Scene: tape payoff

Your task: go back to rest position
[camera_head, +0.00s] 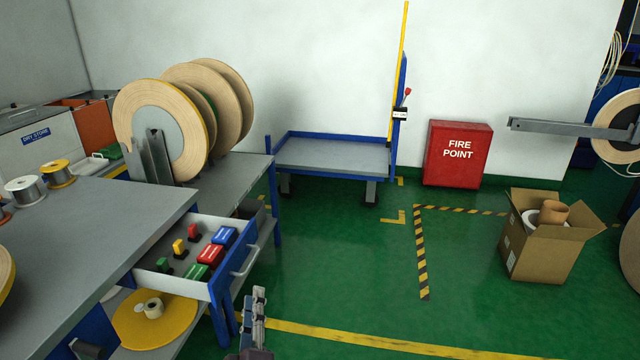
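My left gripper (254,308) shows at the bottom edge, left of centre, with its grey fingers pointing up. It is in front of the open drawer's right end, over the green floor. I see the fingers nearly edge-on, so the gap between them cannot be judged. Nothing held shows at its tips. My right gripper is not in view.
The open drawer (222,290) with coloured blocks juts from the grey bench (95,222) close to my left gripper. Large reels (150,105) stand on the bench. A blue cart (335,157), red fire point box (457,153) and cardboard box (540,250) stand beyond. The middle floor is clear.

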